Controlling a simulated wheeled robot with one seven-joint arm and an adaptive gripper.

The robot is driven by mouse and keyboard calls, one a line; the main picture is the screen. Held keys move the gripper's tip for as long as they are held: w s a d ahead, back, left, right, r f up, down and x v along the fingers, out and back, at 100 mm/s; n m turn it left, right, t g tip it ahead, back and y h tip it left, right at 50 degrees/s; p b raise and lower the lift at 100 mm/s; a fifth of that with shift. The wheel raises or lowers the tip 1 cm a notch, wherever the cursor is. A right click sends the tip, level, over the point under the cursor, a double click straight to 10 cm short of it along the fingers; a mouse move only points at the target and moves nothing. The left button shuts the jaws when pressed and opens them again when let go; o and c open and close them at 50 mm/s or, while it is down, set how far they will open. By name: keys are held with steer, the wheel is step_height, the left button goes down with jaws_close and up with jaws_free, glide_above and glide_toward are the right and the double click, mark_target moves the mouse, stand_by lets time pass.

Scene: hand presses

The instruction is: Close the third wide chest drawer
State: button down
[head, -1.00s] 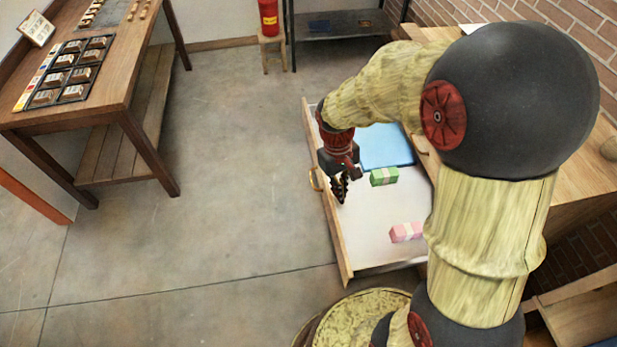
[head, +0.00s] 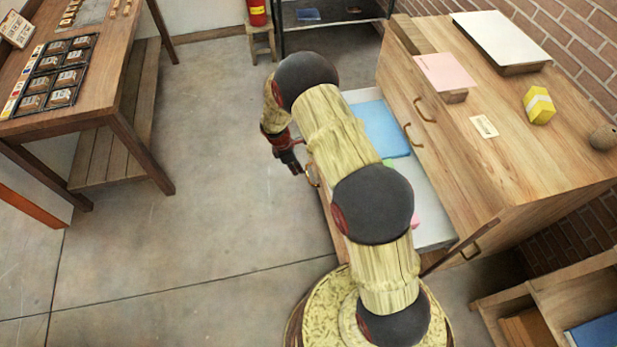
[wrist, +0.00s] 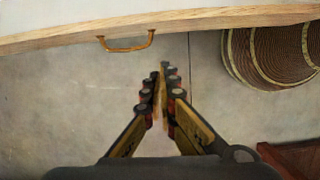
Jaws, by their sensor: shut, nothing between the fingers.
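The wooden chest (head: 455,165) stands at the right, with one wide drawer (head: 432,232) pulled out. A blue flat item (head: 382,128) and a pink block (head: 416,221) lie in the drawer; a green block is almost hidden behind my arm. My gripper (head: 293,168) is outside the drawer, beyond its front panel, pointing down. In the wrist view my gripper (wrist: 163,78) has its fingers together, empty. The drawer front (wrist: 215,17) and its brass handle (wrist: 127,44) lie above the fingertips there, seemingly apart from them. My arm hides much of the drawer.
A sheet (head: 445,70), a yellow block (head: 538,105) and other items lie on the chest top. A workbench (head: 105,95) stands at the left, with open floor (head: 200,210) between. A low shelf unit (head: 540,300) is at the lower right.

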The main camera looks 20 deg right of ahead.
steer(key=s+d+f+b, duration=0.1)
steer(key=d+f+b, duration=0.4)
steer(key=f, duration=0.4)
steer(key=shift+d+f+n, duration=0.3)
steer(key=shift+d+f, duration=0.05)
steer(key=shift+d, duration=0.3)
steer(key=shift+s+d, duration=0.1)
steer(key=shift+s, duration=0.05)
steer(key=s+d+p, duration=0.1)
steer(key=s+d, duration=0.1)
steer(key=d, duration=1.1)
steer(key=s+d+p, duration=0.2)
steer(key=s+d, duration=0.1)
steer(key=d, duration=1)
steer(key=s+d+p, duration=0.2)
steer(key=s+d, duration=0.1)
steer(key=d, duration=1.1)
steer(key=shift+a, duration=0.1)
